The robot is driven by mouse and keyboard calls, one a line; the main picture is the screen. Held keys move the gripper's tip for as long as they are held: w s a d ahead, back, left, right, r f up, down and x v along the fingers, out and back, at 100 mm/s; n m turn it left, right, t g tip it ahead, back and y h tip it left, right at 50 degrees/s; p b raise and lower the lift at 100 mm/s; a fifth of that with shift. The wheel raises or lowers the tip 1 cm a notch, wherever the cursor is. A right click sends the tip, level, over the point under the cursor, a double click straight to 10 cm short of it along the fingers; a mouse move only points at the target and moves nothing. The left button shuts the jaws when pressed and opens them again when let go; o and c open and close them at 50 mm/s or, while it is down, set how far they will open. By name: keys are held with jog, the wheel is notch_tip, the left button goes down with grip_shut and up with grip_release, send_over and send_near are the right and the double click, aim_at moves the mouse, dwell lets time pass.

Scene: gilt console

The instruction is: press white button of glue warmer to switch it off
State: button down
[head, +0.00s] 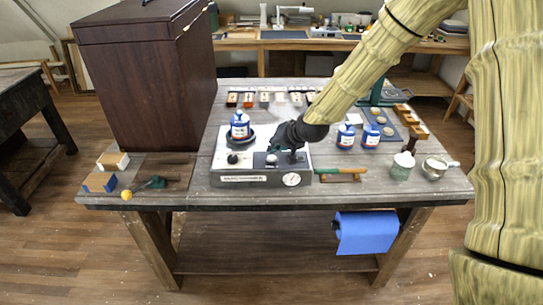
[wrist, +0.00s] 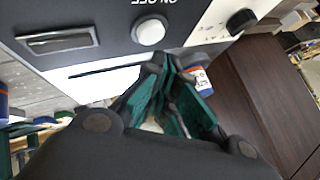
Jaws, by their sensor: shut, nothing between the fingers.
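The glue warmer (head: 222,180) is a grey-white box on the table with a black knob (head: 232,158), a round gauge (head: 291,179) and a blue bottle (head: 240,125) seated on top. Its round white button (wrist: 150,32) shows in the wrist view on a dark panel beside ON/OFF lettering. The black knob (wrist: 242,20) is to the right there. My gripper (wrist: 170,68) is shut and empty, its green-padded fingertips just below the button in the picture. I see no contact with the button. In the head view my gripper (head: 276,148) hangs over the warmer's right part.
A tall dark wooden cabinet (head: 140,80) stands left on the table (head: 200,197). Blue bottles (head: 346,135), a jar (head: 402,165) and a metal pot (head: 435,168) stand right. A green-and-wood tool (head: 340,173) lies close beside the warmer. The table's front strip is fairly clear.

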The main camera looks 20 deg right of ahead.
aim_at(274, 156)
jog(key=shift+r+p, duration=1.85)
jog(key=shift+r, duration=1.1)
